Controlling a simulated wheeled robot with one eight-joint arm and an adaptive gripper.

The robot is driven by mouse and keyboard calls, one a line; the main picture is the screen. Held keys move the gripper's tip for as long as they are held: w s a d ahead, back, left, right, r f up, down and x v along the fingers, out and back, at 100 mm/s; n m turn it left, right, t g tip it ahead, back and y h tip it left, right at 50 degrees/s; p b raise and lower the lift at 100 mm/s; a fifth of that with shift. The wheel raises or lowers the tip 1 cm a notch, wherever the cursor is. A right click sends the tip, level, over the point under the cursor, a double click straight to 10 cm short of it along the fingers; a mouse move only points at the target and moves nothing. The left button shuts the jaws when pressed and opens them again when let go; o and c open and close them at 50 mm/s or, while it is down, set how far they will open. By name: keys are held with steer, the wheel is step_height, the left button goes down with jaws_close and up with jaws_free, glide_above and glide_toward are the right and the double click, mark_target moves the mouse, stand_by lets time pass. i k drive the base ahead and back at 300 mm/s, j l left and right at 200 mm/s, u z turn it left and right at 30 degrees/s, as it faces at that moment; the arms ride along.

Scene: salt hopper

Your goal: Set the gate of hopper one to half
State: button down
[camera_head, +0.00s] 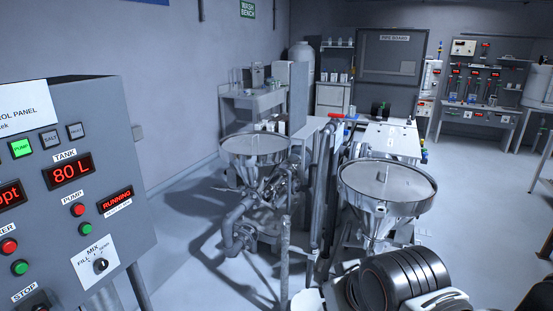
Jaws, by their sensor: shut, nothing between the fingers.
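Two round, open-topped metal hoppers with funnel bottoms stand in the middle of the head view. The left hopper (252,146) is farther back; the right hopper (386,190) is nearer. No readable number shows on either, so I cannot tell which is hopper one. Under the left hopper is a cluster of metal pipes and fittings (268,190). The right hopper's lower outlet is partly hidden by dark ribbed cylinders at the bottom. I cannot make out a gate or its setting on either hopper.
A grey control panel (75,190) stands close at the left, with displays reading 80 L and RUNNING. Upright pipes (322,185) stand between the hoppers. A wash bench (254,98) is at the back left. Open floor (185,270) lies between panel and hoppers.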

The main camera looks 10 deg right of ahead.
mark_target(412, 243)
steer(key=l+z, duration=0.1)
steer(key=l, duration=1)
steer(key=l+z, duration=0.1)
steer(key=l, duration=1.05)
steer(key=i+l, duration=0.15)
steer(key=l, duration=0.95)
steer(key=i+j+u, duration=0.1)
steer(key=i, duration=0.25)
steer(key=i+j+u, duration=0.1)
steer(key=i, duration=0.3)
steer(key=i+j+z, duration=0.15)
steer(key=k+j, duration=0.05)
steer(key=j, duration=0.05)
